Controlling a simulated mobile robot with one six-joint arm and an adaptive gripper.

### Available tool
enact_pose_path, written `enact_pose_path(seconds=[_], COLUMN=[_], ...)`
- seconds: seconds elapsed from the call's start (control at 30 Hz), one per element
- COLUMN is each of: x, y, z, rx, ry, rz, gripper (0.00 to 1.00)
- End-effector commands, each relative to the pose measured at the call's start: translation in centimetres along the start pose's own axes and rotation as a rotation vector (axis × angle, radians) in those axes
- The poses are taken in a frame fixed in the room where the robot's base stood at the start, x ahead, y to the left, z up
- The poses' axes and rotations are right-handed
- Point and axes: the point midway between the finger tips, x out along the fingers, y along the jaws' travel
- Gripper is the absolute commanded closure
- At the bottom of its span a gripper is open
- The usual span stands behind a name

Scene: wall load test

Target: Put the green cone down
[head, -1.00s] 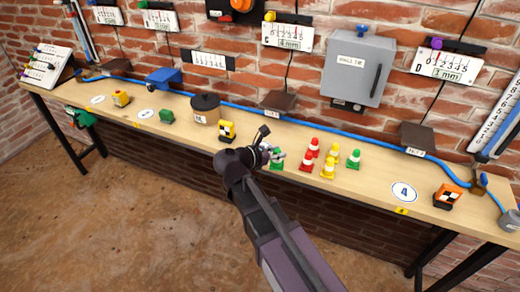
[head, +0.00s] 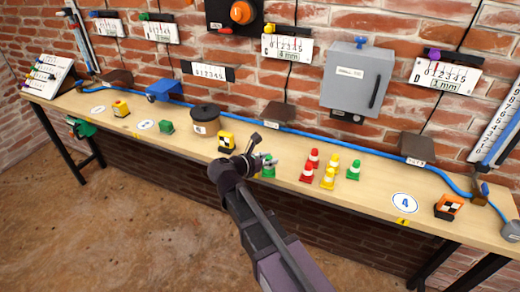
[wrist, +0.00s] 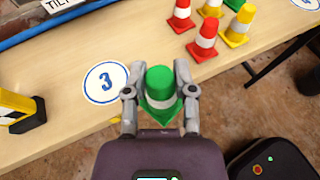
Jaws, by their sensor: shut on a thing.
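My gripper (wrist: 160,96) is shut on a green cone (wrist: 160,83) with a white band, one finger on each side. In the head view the held green cone (head: 268,170) shows at the bench's front part, left of the other cones, partly hidden by my gripper (head: 262,162). I cannot tell if its base touches the bench. Another green cone (head: 353,170) stands on the wooden bench (head: 370,190), at the right of two red cones (head: 306,173) and two yellow cones (head: 328,179).
A white disc marked 3 (wrist: 106,82) lies left of my gripper in the wrist view. A yellow block with a checked marker (head: 227,142) and a dark-lidded pot (head: 205,120) stand farther left. Disc A (head: 405,203) and an orange block (head: 448,207) are at the right.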

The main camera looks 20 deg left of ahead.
Motion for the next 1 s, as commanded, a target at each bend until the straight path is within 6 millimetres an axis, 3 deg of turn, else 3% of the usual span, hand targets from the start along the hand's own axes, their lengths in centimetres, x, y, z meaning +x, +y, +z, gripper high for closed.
enact_pose_path(seconds=[0.1,0.5,1.0], x=[1.3,4.6,5.0], y=[2.5,8.4,9.2], z=[0.1,0.6,0.7], rx=[0.000,0.000,0.000], ry=[0.000,0.000,0.000], rz=[-0.001,0.000,0.002], gripper=[1.00,1.00,1.00])
